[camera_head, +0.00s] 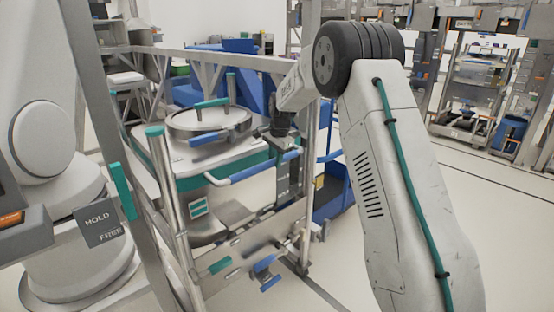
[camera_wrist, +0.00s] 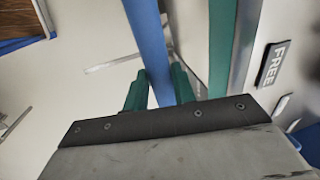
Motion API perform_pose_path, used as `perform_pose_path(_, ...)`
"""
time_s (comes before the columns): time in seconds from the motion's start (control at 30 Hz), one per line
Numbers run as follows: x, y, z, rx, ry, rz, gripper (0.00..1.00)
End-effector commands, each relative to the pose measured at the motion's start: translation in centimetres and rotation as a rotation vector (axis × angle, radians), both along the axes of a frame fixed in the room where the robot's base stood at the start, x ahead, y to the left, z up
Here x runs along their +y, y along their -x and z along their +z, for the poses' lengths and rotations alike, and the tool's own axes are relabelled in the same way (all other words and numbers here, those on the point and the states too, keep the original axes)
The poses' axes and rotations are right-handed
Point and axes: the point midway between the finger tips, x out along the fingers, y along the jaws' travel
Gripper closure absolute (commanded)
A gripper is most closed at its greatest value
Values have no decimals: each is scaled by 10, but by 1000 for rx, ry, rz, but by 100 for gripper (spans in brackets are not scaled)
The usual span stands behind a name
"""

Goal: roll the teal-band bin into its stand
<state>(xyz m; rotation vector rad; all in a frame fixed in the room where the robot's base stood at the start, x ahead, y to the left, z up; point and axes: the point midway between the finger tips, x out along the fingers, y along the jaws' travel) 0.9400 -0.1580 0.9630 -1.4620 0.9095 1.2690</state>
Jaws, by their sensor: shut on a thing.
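The teal-band bin (camera_head: 268,158) is a pale, round-lidded vessel with a teal stripe around its upper side, left of centre in the head view. A blue handle bar (camera_head: 235,174) runs along its near side. My gripper (camera_head: 287,152) is at the right end of this bar. In the wrist view the teal fingers of my gripper (camera_wrist: 158,88) are shut on the blue bar (camera_wrist: 150,40), with the teal band (camera_wrist: 222,45) beside it. Metal framing (camera_head: 168,185) with teal-capped posts stands around the bin's near side; I cannot tell how far the bin sits inside it.
A HOLD/FREE plate (camera_head: 100,222) is at the left, beside a slanting metal post. A lower metal panel (camera_head: 245,245) carries blue and teal levers. A blue cart (camera_head: 330,195) stands behind. The pale floor at right is clear, with racks (camera_head: 475,90) beyond.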

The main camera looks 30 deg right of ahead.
Motion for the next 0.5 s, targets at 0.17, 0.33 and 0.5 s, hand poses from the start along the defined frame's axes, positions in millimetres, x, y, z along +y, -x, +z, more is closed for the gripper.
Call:
perform_pose_path(0.17,1,-5,5,-20,4,1,52)
perform_pose_path(0.33,1,-4,4,-14,3,2,52)
perform_pose_path(0.5,1,-2,9,-13,2,2,52)
